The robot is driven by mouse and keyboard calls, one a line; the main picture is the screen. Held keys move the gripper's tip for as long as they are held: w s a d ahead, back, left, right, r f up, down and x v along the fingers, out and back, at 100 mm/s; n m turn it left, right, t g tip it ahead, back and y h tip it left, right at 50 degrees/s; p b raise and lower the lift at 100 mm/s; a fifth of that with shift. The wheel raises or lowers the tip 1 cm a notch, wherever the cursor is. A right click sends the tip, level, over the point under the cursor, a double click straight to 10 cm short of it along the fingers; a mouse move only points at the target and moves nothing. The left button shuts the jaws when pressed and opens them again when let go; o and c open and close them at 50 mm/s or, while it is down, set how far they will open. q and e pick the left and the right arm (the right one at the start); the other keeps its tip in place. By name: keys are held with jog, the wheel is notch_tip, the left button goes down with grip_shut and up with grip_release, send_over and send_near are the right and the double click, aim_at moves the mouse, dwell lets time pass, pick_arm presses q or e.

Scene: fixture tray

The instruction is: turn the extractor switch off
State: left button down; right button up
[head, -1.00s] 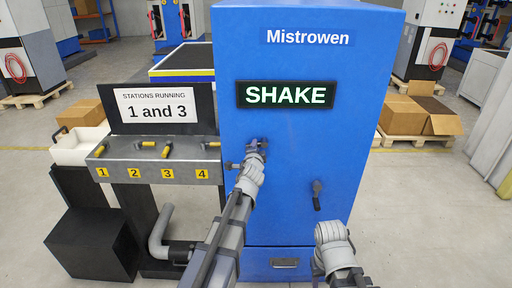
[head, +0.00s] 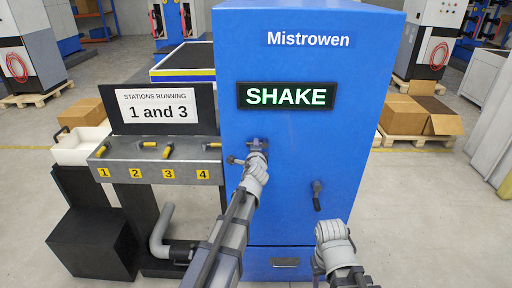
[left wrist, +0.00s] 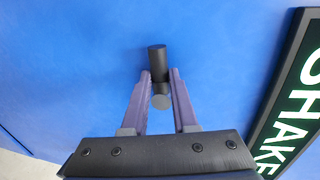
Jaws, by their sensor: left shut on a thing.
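A black switch handle (left wrist: 158,60) stands out from the front of the blue cabinet (head: 285,165). My left gripper (head: 257,146) is at the upper left of the cabinet front, below the lit SHAKE sign (head: 286,96). In the left wrist view the purple-grey fingers (left wrist: 160,85) are on either side of the black handle and shut on it. In the head view the gripper and wrist mostly hide this handle. No label on it is readable. My right wrist (head: 333,238) is at the lower right of the cabinet; its fingertips are not clear.
A second black handle (head: 317,194) is on the cabinet's lower right front. To the left, a grey panel (head: 150,173) carries several yellow handles numbered 1 to 4, under a "1 and 3" stations sign (head: 157,108). A grey pipe (head: 160,236) bends below it.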

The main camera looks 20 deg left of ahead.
pick_arm(q)
jog(key=c, duration=0.7)
grip_release()
jog(key=p+v, duration=0.1)
jog(key=v, duration=0.7)
jog(key=shift+f, duration=0.1)
jog(key=s+d+f+n+g, duration=0.4)
jog(key=s+f, duration=0.2)
jog(key=s+d+f+n+g, duration=0.4)
jog(key=s+f, duration=0.2)
jog(key=f, duration=0.1)
jog(key=s+d+f+n+g+h, duration=0.1)
jog(key=s+d+f+g, duration=0.1)
jog(key=s, duration=0.6)
jog(key=s+d+f+n+g+h, duration=0.2)
jog(key=s+d+g, duration=0.3)
jog(key=s, duration=0.3)
jog(key=shift+d+f+g, duration=0.2)
jog(key=shift+d+g, duration=0.1)
jog(key=shift+d, duration=0.5)
